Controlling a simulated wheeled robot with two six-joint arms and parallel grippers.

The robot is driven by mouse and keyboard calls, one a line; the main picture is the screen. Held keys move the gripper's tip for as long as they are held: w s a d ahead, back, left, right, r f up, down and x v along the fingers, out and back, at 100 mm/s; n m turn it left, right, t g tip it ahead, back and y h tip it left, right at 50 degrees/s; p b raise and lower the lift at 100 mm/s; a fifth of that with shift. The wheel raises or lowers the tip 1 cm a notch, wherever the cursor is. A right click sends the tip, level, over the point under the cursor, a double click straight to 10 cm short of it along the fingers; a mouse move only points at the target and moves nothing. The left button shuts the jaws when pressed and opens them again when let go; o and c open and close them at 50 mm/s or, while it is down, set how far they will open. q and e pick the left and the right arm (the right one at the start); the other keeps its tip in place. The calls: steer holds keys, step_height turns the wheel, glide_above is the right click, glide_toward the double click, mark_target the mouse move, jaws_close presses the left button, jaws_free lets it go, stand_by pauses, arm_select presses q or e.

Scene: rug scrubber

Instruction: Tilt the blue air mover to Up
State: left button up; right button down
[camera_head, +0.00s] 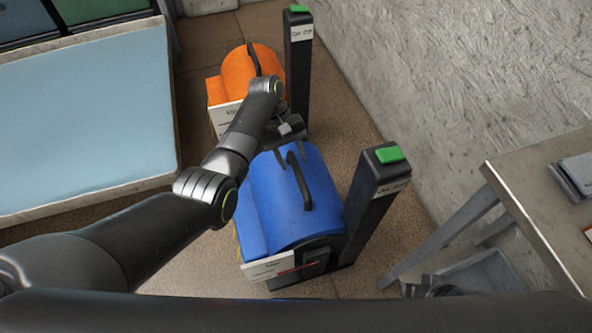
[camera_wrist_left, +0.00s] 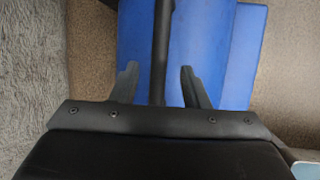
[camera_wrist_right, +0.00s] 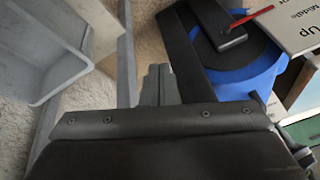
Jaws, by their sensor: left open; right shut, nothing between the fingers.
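The blue air mover (camera_head: 262,205) stands on the floor in the head view, with a black handle (camera_head: 301,185) on top. A white label plate (camera_head: 266,267) and a red pointer (camera_head: 297,267) are on its near side. The right wrist view shows the plate (camera_wrist_right: 299,32) with "Up" and "Middle", and the red pointer (camera_wrist_right: 246,18); the full setting cannot be read. My left gripper (camera_head: 291,155) is open above the handle's far end; in the left wrist view the handle (camera_wrist_left: 161,45) lies between its fingers (camera_wrist_left: 160,85). My right gripper (camera_wrist_right: 160,84) is shut and empty near the black post.
An orange air mover (camera_head: 238,75) stands behind the blue one. Black posts with green tops (camera_head: 375,185) (camera_head: 299,55) stand beside both. A metal table (camera_head: 530,190) and grey bin (camera_head: 485,275) are at right, a light-blue panel (camera_head: 85,115) at left.

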mark_target(297, 172)
arm_select(q)
steer(key=shift+b+x, duration=0.45)
steer(key=shift+x, duration=1.55)
arm_select(e)
steer(key=shift+w+a+r+t, duration=0.1)
steer(key=shift+a+r+t, duration=0.1)
steer(key=shift+r, duration=0.2)
steer(key=shift+w+a+r+t, duration=0.1)
steer(key=shift+r+t, duration=0.1)
steer(key=shift+r, duration=0.2)
arm_select(q)
jaws_close()
